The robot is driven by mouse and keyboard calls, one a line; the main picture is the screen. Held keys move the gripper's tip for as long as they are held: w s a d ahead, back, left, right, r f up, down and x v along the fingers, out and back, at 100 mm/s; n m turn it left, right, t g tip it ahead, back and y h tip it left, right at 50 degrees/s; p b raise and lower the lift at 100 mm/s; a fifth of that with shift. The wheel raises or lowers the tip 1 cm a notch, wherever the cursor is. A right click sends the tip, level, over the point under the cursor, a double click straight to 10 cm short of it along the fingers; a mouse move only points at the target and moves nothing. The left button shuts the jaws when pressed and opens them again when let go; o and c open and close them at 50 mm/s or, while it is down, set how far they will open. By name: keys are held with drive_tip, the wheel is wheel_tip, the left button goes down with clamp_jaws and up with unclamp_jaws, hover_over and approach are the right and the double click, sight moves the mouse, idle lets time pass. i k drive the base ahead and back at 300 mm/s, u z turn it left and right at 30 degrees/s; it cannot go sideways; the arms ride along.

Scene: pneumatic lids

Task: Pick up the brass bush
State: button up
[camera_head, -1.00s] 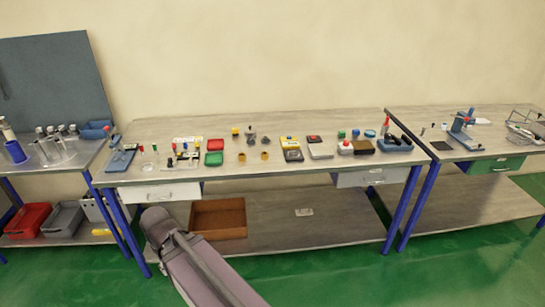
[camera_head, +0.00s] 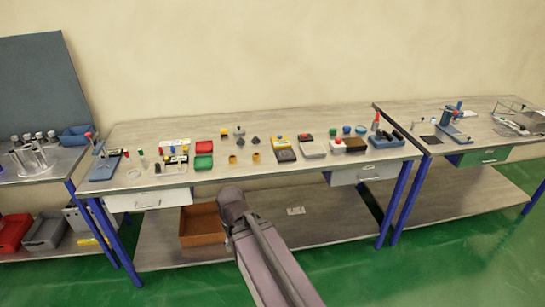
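Two small brass-coloured cylinders stand on the middle workbench, near its front edge and left of centre. One brass bush (camera_head: 232,159) is on the left and the other brass piece (camera_head: 256,157) is just to its right. They stand apart. At this size I cannot tell which one the task names. My arm rises from the bottom of the picture and ends in front of the lower shelf, below the bench top and apart from both pieces. No gripper fingers show.
Red and green trays (camera_head: 204,155) lie left of the brass pieces. A yellow-and-black box (camera_head: 281,149) stands to the right. Small dark parts and a knob (camera_head: 239,132) stand behind. A drawer (camera_head: 148,199) hangs at the left, and a brown box (camera_head: 202,225) sits on the lower shelf.

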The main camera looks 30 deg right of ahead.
sight(257, 157)
drive_tip(key=z, duration=0.55)
drive_tip(key=i, duration=1)
